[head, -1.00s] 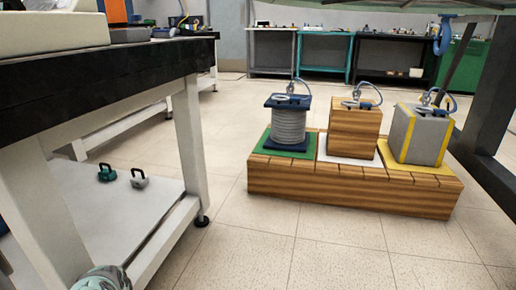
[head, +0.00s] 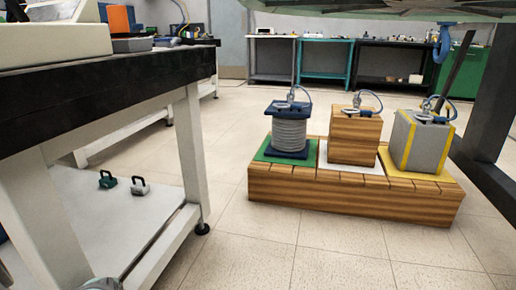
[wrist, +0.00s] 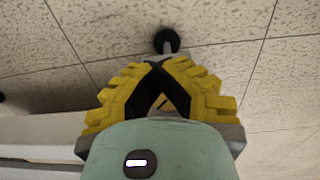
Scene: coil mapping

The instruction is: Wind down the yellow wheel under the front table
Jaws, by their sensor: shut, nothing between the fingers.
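The near table (head: 110,92) with a thick black top and white legs stands at the left in the head view. No yellow wheel can be made out under it. A black foot (head: 202,228) is at the bottom of its leg. In the wrist view my gripper (wrist: 156,66) shows yellow ribbed fingers with dark tips brought together, with nothing seen between them. A dark round foot (wrist: 167,40) lies just beyond the fingertips, apparently at the base of a leg; contact cannot be judged. Only a sliver of my arm shows at the head view's bottom edge.
A white lower shelf (head: 75,205) holds a green weight (head: 107,180) and a grey weight (head: 140,187). A wooden platform (head: 350,203) bears a coil (head: 288,133), a wooden block (head: 354,138) and a grey block (head: 421,143). Tiled floor between is clear.

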